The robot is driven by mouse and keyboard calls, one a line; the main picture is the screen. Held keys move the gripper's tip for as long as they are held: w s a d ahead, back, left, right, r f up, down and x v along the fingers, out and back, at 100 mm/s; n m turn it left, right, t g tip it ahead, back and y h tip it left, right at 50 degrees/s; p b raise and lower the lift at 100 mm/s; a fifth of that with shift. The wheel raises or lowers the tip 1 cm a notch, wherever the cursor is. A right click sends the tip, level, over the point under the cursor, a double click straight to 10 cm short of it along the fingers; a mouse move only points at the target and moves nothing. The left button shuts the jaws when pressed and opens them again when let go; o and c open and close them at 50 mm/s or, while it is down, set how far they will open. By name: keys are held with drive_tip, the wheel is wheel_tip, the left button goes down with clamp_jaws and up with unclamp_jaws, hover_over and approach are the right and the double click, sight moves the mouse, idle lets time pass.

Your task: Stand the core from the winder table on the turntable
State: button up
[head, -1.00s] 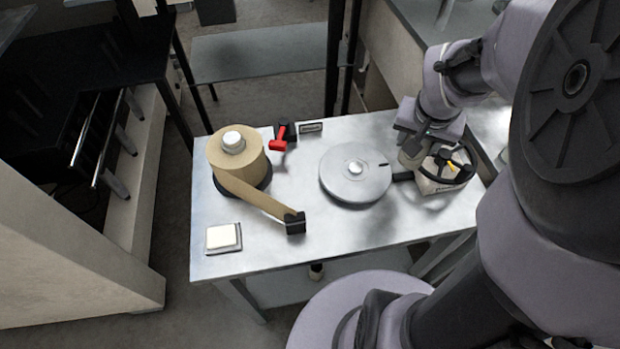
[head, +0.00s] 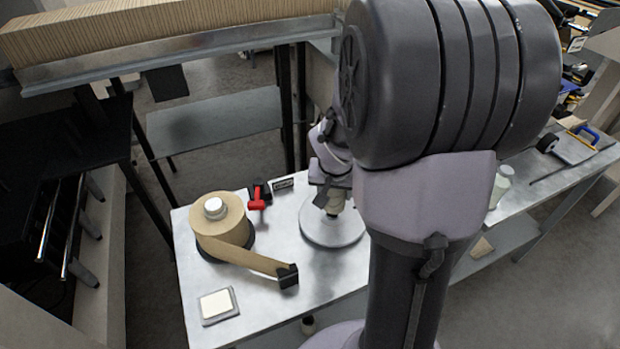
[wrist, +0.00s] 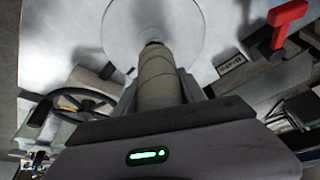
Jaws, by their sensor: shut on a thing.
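The core (wrist: 157,78) is a beige tube in the wrist view, and my gripper (wrist: 158,92) is shut on it, with a finger on each side. Its far end lies in front of the middle of the turntable (wrist: 125,25), a pale round disc. In the head view the turntable (head: 318,233) lies on the metal table, partly hidden by my arm. My gripper (head: 332,192) is above it, and the core (head: 335,206) shows small and upright below the gripper. I cannot tell whether the core touches the disc, and the disc's centre is hidden.
A kraft paper roll (head: 222,225) stands left of the turntable, its strip running to a black block (head: 287,275). A red-handled part (head: 257,200) and a small display (head: 283,185) are behind. A white pad (head: 217,304) lies front left. A handwheel (wrist: 75,105) shows in the wrist view.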

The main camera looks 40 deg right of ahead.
sight(334, 200)
drive_tip(key=shift+f+b, duration=1.1)
drive_tip(key=shift+f, duration=0.7)
drive_tip(key=o, duration=1.4)
drive_tip(key=shift+r, duration=0.15)
